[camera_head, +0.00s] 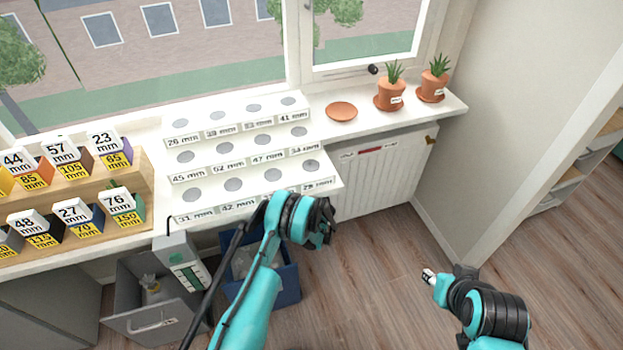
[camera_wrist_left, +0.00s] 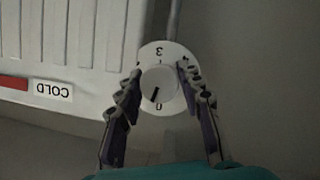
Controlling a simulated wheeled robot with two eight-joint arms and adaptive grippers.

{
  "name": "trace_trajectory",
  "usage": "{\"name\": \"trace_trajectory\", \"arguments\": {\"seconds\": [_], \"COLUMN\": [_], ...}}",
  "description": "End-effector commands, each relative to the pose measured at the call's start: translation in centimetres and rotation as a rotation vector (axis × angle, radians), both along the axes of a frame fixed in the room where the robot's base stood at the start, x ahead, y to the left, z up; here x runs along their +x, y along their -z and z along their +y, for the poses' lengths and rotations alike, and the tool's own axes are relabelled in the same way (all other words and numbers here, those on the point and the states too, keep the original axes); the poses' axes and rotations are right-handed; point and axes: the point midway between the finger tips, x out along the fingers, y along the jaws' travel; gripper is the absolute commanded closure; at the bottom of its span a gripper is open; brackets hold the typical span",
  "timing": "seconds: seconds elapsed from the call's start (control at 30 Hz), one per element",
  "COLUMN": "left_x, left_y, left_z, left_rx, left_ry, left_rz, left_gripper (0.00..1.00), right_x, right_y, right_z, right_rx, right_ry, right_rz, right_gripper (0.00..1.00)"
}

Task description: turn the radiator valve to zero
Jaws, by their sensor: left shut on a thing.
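My left gripper (camera_wrist_left: 160,69) is shut on the knob, one finger on each side. In the head view my left gripper (camera_head: 326,218) is at the left end of the radiator (camera_head: 375,180), and the valve is hidden there. My right gripper (camera_head: 429,276) hangs over the floor, its jaw state unclear.
A label reading COLD (camera_wrist_left: 52,90) is beside a red strip on the radiator. The white windowsill (camera_head: 455,104) overhangs the radiator and bears potted plants (camera_head: 390,92) and a stepped rack (camera_head: 215,165). A blue bin (camera_head: 288,285) stands below my left arm. The floor at right is clear.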

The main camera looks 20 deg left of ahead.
Motion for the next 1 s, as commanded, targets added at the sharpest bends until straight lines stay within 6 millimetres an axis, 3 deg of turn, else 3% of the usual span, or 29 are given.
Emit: {"name": "trace_trajectory", "arguments": {"seconds": [0.2, 0.53, 0.57, 0.6, 1.0], "left_x": [-0.06, -0.04, -0.04, -0.04, 0.00], "left_y": [0.10, 0.07, 0.07, 0.07, 0.01], "left_z": [0.10, 0.02, 0.02, 0.02, -0.04], "left_rx": [-0.196, -0.222, -0.222, -0.221, -0.195], "left_ry": [-0.001, -0.001, -0.001, 0.000, 0.001], "left_rz": [-0.132, -0.149, -0.149, -0.149, -0.131], "left_gripper": [0.93, 0.93, 0.56, 0.45, 0.43], "right_x": [0.00, 0.00, 0.00, 0.00, 0.00], "right_y": [0.01, 0.01, 0.01, 0.01, 0.01], "right_z": [0.00, 0.00, 0.00, 0.00, 0.00], "right_rx": [0.000, 0.000, 0.000, 0.000, 0.000], "right_ry": [0.000, 0.000, 0.000, 0.000, 0.000], "right_rz": [0.000, 0.000, 0.000, 0.000, 0.000], "right_gripper": [0.64, 0.64, 0.64, 0.64, 0.64]}}
